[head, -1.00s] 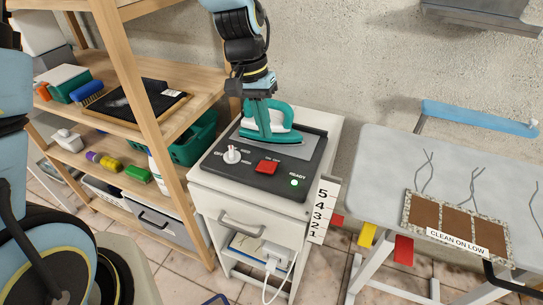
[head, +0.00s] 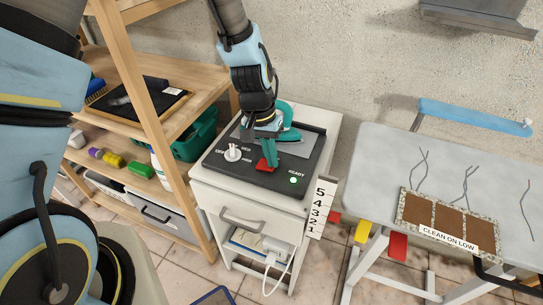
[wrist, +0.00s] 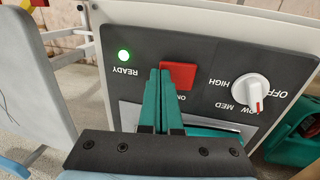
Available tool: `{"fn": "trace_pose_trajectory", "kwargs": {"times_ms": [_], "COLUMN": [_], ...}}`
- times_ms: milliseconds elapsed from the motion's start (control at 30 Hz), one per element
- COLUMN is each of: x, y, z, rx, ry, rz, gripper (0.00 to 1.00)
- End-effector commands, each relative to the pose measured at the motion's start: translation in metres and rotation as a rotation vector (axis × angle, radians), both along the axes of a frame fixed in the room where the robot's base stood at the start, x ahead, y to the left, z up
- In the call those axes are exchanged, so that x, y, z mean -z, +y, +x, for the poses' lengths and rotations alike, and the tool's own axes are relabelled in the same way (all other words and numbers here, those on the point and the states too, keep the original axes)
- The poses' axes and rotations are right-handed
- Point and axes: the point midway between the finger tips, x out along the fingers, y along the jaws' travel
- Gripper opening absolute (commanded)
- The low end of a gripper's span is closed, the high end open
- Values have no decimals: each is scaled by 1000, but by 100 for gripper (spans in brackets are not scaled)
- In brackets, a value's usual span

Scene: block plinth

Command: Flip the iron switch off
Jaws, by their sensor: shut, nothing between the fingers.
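The red iron switch (head: 262,165) is on the dark control panel (head: 240,178) atop a white cabinet. It also shows in the wrist view (wrist: 178,75), with an "ON" label beside it. My gripper (head: 271,164) is shut and empty, pointing down at the switch. In the wrist view its teal fingertips (wrist: 160,72) overlap the switch's left edge; I cannot tell whether they touch it. The green READY lamp (wrist: 124,54) is lit. The teal iron (head: 291,132) rests on its plate behind my gripper, partly hidden by it.
A white dial (wrist: 249,88) sits beside the switch, its red mark toward LOW. A wooden shelf (head: 140,90) stands left of the cabinet. A grey table (head: 385,165) with a brown "CLEAN ON LOW" board (head: 425,211) stands to the right. Space above the panel's front is clear.

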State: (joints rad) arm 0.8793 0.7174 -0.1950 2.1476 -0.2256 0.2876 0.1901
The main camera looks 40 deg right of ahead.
Motion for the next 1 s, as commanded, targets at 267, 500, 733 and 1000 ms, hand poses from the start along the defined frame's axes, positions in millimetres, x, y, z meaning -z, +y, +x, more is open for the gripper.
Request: {"fn": "trace_pose_trajectory", "kwargs": {"times_ms": [267, 500, 733, 1000], "x": [7, 6, 3, 1], "y": [-2, -1, 3, 7], "z": [-3, -2, 5, 10], "rx": [0, -1, -2, 0], "ry": [0, 0, 0, 0], "rz": [0, 0, 0, 0], "gripper": [0, 0, 0, 0]}}
